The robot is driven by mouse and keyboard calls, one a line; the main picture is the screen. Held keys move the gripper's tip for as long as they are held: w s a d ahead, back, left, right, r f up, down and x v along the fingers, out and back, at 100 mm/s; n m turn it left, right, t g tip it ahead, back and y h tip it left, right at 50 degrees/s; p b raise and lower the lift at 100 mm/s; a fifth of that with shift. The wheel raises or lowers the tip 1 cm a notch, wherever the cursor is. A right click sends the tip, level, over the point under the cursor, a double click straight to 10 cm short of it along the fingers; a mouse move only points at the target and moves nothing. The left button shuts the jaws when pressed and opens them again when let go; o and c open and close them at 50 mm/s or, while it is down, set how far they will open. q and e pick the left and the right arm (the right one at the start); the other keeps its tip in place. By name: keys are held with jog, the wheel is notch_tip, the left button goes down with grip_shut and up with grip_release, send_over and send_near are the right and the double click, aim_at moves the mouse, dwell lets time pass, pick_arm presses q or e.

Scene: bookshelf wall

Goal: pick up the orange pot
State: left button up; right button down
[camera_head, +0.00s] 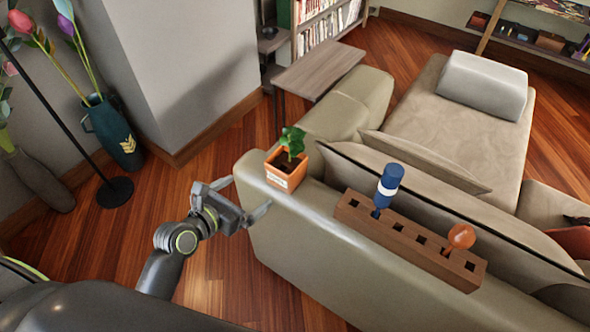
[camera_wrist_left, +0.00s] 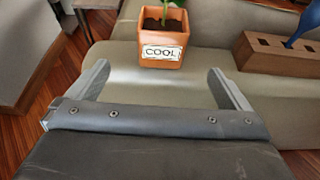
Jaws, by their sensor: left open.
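The orange pot (camera_head: 286,172) is square and holds a green plant. It stands upright on the top of the beige sofa's back, near its left end. In the left wrist view the pot (camera_wrist_left: 163,37) shows a white "COOL" label and sits ahead of the fingers, apart from them. My left gripper (camera_head: 243,195) is open and empty, just left of the pot and close to the sofa's edge. In the left wrist view its two fingers (camera_wrist_left: 158,88) are spread wide, with the pot beyond the gap between them. My right gripper is not in view.
A wooden block with holes (camera_head: 408,242) lies along the sofa back (camera_head: 330,255) to the right of the pot. It holds a blue item (camera_head: 389,186) and an orange-brown one (camera_head: 461,236). A small wooden table (camera_head: 320,70) stands behind. Wooden floor lies left of the sofa.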

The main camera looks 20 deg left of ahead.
pick_arm(q)
send_near(288, 162)
jog(key=w+f, duration=0.2)
jog(key=w, duration=0.1)
jog(key=shift+w+d+f, duration=0.15)
jog(key=shift+w+d, duration=0.05)
jog(key=shift+d, duration=0.2)
jog(key=shift+d+r+x, duration=0.1)
jog(key=shift+r+x, duration=0.05)
jog(key=shift+x, duration=1.15)
jog(key=shift+d+r+x, duration=0.1)
jog(key=shift+r+x, duration=0.05)
jog(key=shift+x, duration=1.2)
jog(key=c, duration=1.1)
jog(key=shift+r, duration=0.15)
jog(key=shift+c, duration=0.8)
